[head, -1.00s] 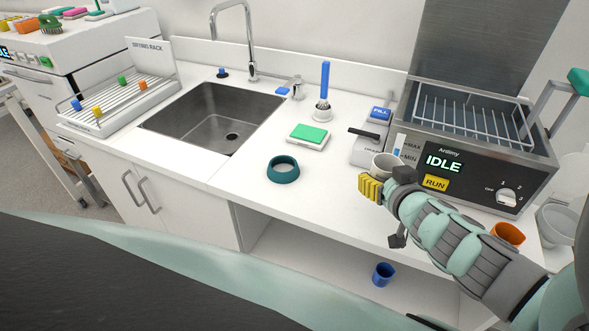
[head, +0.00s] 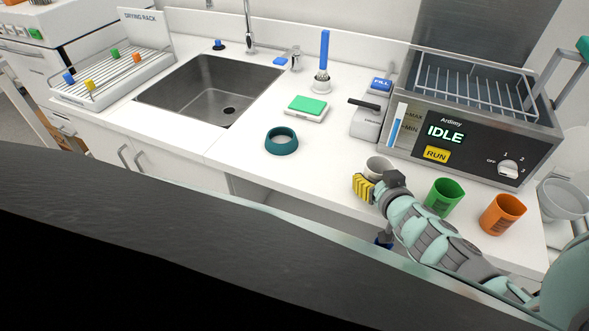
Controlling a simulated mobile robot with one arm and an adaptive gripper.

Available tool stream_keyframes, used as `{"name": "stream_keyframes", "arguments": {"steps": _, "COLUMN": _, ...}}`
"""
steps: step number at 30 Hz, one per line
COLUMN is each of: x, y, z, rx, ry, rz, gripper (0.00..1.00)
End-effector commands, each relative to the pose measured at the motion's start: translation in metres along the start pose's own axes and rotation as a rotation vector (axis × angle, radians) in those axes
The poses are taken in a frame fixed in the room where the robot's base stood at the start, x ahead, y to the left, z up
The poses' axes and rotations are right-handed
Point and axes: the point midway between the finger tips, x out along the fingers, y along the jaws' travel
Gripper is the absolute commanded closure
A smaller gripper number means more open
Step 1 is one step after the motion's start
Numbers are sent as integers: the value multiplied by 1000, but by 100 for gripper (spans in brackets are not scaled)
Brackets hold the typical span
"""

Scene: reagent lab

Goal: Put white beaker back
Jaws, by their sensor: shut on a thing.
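The white beaker (head: 378,167) shows only its upper part, near the counter's front edge and left of the bath machine. My gripper (head: 364,186), with yellow ribbed finger pads, is shut on it. The gripper hides the beaker's lower part, so I cannot tell whether its base touches the counter.
A green beaker (head: 443,198) and an orange beaker (head: 502,214) stand right of my wrist. A teal ring (head: 281,141) and a green-topped block (head: 306,108) sit on the counter (head: 235,150) to the left. The machine (head: 462,150) reads IDLE.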

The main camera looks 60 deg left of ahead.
Motion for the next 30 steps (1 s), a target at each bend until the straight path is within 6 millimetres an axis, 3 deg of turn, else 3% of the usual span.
{"name": "stream_keyframes", "arguments": {"steps": 9, "x": 2, "y": -1, "z": 4, "rx": -1, "ry": 1, "rz": -3, "gripper": 78}}
{"name": "stream_keyframes", "arguments": {"steps": 10, "x": 1, "y": -1, "z": 2, "rx": -1, "ry": 1, "rz": -3, "gripper": 36}}
{"name": "stream_keyframes", "arguments": {"steps": 18, "x": 1, "y": -1, "z": 2, "rx": -1, "ry": 1, "rz": -2, "gripper": 9}}
{"name": "stream_keyframes", "arguments": {"steps": 26, "x": 0, "y": 0, "z": 1, "rx": -1, "ry": 1, "rz": -2, "gripper": 9}}
{"name": "stream_keyframes", "arguments": {"steps": 30, "x": -9, "y": 0, "z": -2, "rx": 0, "ry": -1, "rz": -1, "gripper": 9}}
